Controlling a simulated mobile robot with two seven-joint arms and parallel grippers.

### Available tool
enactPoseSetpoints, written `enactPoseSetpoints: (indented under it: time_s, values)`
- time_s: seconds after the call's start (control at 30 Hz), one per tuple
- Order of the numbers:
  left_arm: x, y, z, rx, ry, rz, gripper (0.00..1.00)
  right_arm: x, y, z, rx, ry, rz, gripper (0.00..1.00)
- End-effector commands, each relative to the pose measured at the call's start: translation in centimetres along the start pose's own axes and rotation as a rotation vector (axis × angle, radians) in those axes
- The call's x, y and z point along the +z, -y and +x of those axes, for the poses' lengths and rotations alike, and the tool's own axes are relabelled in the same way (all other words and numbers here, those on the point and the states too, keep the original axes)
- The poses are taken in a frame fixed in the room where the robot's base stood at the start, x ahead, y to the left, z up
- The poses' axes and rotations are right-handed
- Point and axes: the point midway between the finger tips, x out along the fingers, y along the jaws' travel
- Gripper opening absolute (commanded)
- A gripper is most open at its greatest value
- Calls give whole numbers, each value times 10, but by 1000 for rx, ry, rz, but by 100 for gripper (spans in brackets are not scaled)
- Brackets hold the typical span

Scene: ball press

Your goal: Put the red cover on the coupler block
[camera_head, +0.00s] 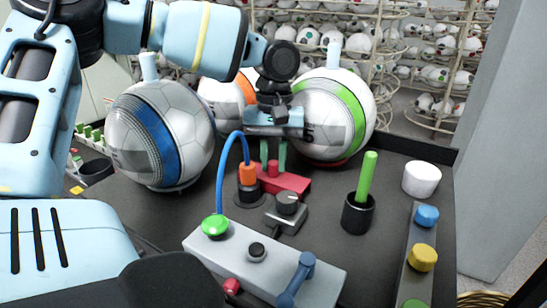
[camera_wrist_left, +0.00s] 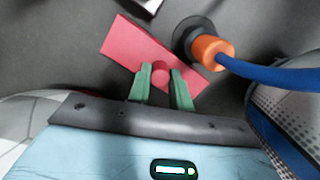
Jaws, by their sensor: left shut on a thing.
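The red cover (camera_head: 290,184) is a flat red plate with a small round knob. My left gripper (camera_head: 273,163) points down at it, and its green fingers are shut on the knob. In the left wrist view, the cover (camera_wrist_left: 131,45) lies tilted across the fingers (camera_wrist_left: 161,88). I cannot tell whether its underside touches the table. A small grey block with a round dark top (camera_head: 287,208), perhaps the coupler block, stands just in front of the cover and is uncovered. My right gripper is not in view.
An orange plug (camera_head: 248,174) with a blue cable (camera_head: 221,165) stands close left of the cover. A grey control box (camera_head: 225,254) lies in front. A black cup (camera_head: 357,214) holds a green rod. Large balls (camera_head: 160,135) stand behind and left.

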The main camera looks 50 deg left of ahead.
Motion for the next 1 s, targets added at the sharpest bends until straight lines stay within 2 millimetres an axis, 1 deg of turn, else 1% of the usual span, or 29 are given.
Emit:
enactPoseSetpoints:
  time_s: [0.07, 0.1, 0.27, 0.53, 0.67, 0.77, 1.0]
  values:
    - [0, 0, 3, 0, 1, 0, 0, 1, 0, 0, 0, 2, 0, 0]
    - [0, 0, 4, 0, 1, 0, 22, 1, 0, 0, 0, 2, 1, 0]
    - [0, 0, 3, 0, 1, 0, 42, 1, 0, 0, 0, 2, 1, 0]
    - [0, 0, 2, 0, 0, 0, 42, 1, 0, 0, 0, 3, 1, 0]
    - [0, 0, -5, 1, -2, -1, 42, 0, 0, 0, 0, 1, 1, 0]
    - [0, -1, -18, 2, -2, -1, 42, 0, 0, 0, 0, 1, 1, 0]
    - [0, -1, -66, 3, -2, -1, 42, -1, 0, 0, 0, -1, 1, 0]
